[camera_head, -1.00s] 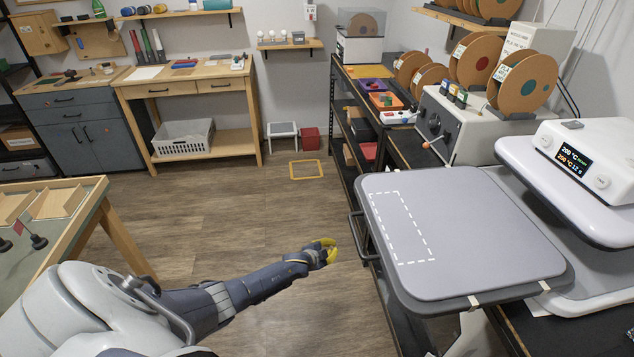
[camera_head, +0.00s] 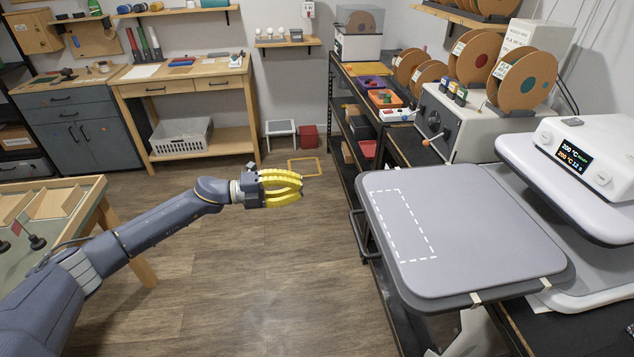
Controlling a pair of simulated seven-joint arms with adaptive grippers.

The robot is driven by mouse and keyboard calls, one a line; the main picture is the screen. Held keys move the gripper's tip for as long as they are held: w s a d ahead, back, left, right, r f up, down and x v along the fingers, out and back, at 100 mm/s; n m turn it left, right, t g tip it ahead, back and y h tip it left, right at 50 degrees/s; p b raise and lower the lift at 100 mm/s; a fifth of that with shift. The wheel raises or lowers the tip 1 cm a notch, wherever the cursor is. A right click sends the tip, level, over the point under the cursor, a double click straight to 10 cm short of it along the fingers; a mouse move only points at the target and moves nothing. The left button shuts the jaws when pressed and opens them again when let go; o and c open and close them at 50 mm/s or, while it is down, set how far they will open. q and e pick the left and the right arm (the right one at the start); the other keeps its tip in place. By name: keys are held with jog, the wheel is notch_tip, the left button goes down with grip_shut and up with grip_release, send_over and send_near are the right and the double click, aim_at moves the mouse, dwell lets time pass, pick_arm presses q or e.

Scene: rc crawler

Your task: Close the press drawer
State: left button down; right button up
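The press drawer is a grey, round-cornered platen (camera_head: 490,235) with a dashed white rectangle on top. It stands pulled out to the left of the heat press (camera_head: 590,165), with its surface uncovered. A dark bar handle (camera_head: 362,236) sticks out on the drawer's left side. My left gripper (camera_head: 300,186), with yellow fingers, is over the floor to the left of the handle, apart from it. Its fingers bend toward each other and no object shows between them; whether they are shut is unclear. My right gripper is not in view.
A shelf rack with a bench top (camera_head: 345,110) runs behind the drawer. A spool machine (camera_head: 455,125) with an orange-tipped lever stands beyond it. A wooden table (camera_head: 75,200) is at the left. The floor (camera_head: 260,270) between table and drawer is clear.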

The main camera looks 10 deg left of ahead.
aim_at(353, 180)
pick_arm(q)
jog(key=x, duration=1.1)
jog(key=shift+w+d, duration=0.25)
jog(key=shift+x, duration=0.85)
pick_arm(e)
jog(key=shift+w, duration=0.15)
pick_arm(q)
jog(key=shift+w+d, duration=0.1)
jog(key=shift+d, duration=0.05)
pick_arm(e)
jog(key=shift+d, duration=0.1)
